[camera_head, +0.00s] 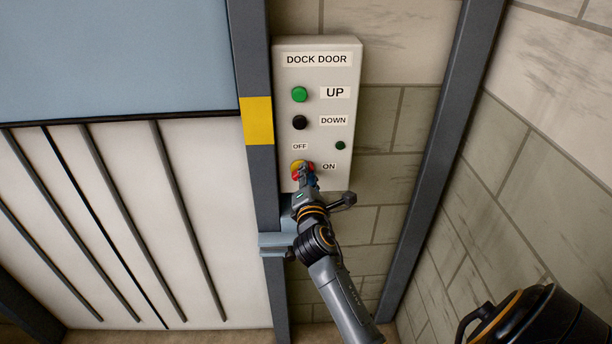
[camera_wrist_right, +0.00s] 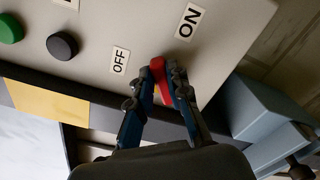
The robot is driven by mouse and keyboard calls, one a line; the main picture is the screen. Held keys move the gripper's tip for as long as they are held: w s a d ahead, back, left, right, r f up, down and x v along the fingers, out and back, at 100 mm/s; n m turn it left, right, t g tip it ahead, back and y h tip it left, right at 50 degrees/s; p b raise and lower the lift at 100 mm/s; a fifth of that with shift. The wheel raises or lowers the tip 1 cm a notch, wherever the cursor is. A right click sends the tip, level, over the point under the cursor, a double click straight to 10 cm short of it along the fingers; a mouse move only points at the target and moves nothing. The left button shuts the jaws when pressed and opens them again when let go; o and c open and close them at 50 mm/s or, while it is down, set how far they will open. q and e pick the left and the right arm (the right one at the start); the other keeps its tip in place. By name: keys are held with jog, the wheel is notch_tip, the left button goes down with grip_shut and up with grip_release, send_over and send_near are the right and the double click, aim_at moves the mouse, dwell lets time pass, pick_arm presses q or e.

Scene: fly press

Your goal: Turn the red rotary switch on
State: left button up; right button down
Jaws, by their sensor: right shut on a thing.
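The red rotary switch (camera_head: 310,167) sits low on the grey DOCK DOOR control box (camera_head: 341,76), on a yellow round plate, between the OFF label (camera_head: 300,146) and the ON label (camera_head: 329,167). My right gripper (camera_head: 305,172) reaches up from below and covers much of the switch. In the right wrist view, the gripper (camera_wrist_right: 163,90) is shut on the red handle (camera_wrist_right: 160,80), with one blue finger on each side. The exact angle of the handle is hard to tell behind the fingers. My left gripper is not in view.
The box also carries a green UP button (camera_head: 299,94), a black DOWN button (camera_head: 300,122) and a small dark green lamp (camera_head: 340,145). A grey post with a yellow band (camera_head: 257,120) stands just left of the box. A blue-grey bracket (camera_head: 275,244) juts out below.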

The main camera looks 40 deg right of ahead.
jog(key=shift+s+d+f+m+b, duration=0.1)
jog(key=shift+f+m+b, duration=0.25)
jog(key=shift+m, duration=0.9)
jog(key=shift+d+f+m+b, duration=0.1)
jog(key=shift+m+b, duration=0.3)
jog(key=shift+m, duration=0.8)
jog(key=shift+s+f+m+b, duration=0.1)
jog(key=shift+f+m+b, duration=0.25)
jog(key=shift+m, duration=0.9)
jog(key=shift+w+r, duration=0.1)
jog(key=c, duration=1.3)
grip_release()
jog(key=v, duration=0.7)
jog(key=shift+s+a, duration=0.1)
jog(key=shift+s, duration=0.15)
